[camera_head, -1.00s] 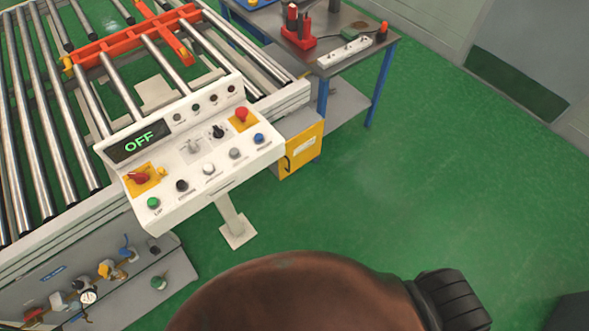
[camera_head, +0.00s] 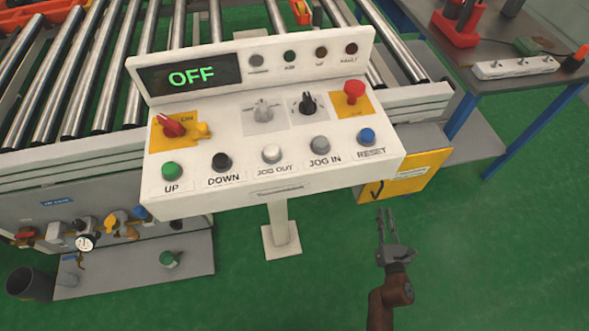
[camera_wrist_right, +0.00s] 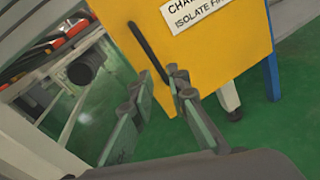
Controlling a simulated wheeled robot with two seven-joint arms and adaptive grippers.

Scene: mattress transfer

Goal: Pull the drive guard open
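The drive guard (camera_head: 412,176) is a yellow panel under the conveyor's right end, behind the console. Its dark handle (camera_head: 377,190) is at the panel's left side. In the right wrist view the guard (camera_wrist_right: 225,45) fills the upper middle, with a black bar handle (camera_wrist_right: 147,48) slanting along its left edge. My right gripper (camera_head: 386,213) is open and empty just below the handle. In the wrist view its fingertips (camera_wrist_right: 157,80) appear on either side of the handle's lower end; I cannot tell whether they touch it. My left gripper is not in view.
The white control console (camera_head: 290,185) reads OFF and stands left of my right gripper. A roller conveyor (camera_head: 105,65) lies behind it. A grey table (camera_head: 500,78) with blue legs is at right. Green floor (camera_head: 490,260) is open at lower right.

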